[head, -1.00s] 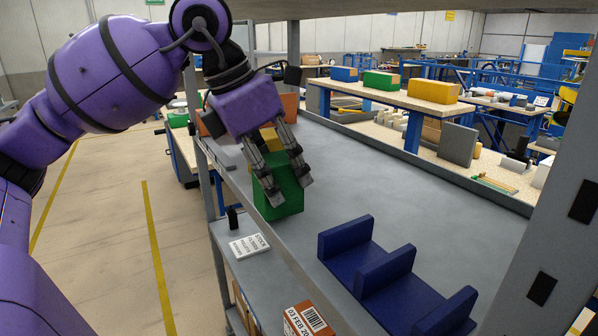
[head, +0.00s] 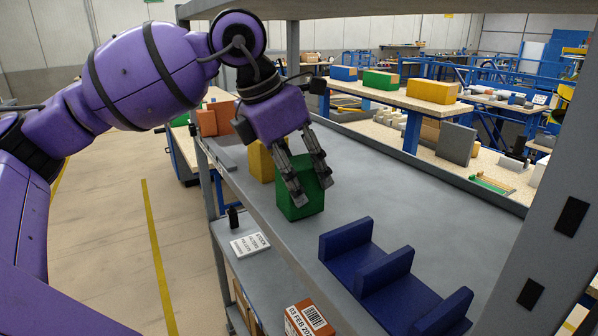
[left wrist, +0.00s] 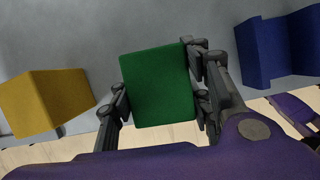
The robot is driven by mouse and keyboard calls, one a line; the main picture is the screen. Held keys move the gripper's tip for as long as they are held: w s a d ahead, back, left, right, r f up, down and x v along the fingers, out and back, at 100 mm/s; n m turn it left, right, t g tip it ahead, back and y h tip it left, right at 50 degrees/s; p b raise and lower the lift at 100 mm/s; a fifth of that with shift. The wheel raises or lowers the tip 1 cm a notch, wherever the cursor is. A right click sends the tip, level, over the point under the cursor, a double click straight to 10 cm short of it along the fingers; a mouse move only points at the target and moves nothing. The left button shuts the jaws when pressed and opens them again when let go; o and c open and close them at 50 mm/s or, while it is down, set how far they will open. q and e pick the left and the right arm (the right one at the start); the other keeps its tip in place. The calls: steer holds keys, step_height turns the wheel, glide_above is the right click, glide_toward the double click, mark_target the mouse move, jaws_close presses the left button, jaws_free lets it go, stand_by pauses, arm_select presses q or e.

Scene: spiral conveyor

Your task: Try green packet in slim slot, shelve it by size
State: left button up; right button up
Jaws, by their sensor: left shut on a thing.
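The green packet (head: 303,205) is a block that also shows in the left wrist view (left wrist: 157,85). My left gripper (head: 311,190) is shut on it, with one finger on each side. The packet is upright just above or on the grey shelf; I cannot tell if it touches. The dark blue holder (head: 360,272) stands to its right and nearer, with three upright walls and two empty slots. The slot nearer the packet looks narrower. The holder also shows at the right of the left wrist view (left wrist: 255,60).
A yellow block (head: 260,162) stands behind and left of the packet, apart from it. An orange box (head: 212,120) is at the shelf's far left end. A grey shelf post (head: 535,190) rises at right. The shelf (head: 420,220) beyond the holder is clear.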

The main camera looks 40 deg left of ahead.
arm_select(q)
steer(key=shift+f, duration=0.1)
steer(key=shift+f, duration=0.15)
steer(key=o, duration=1.2)
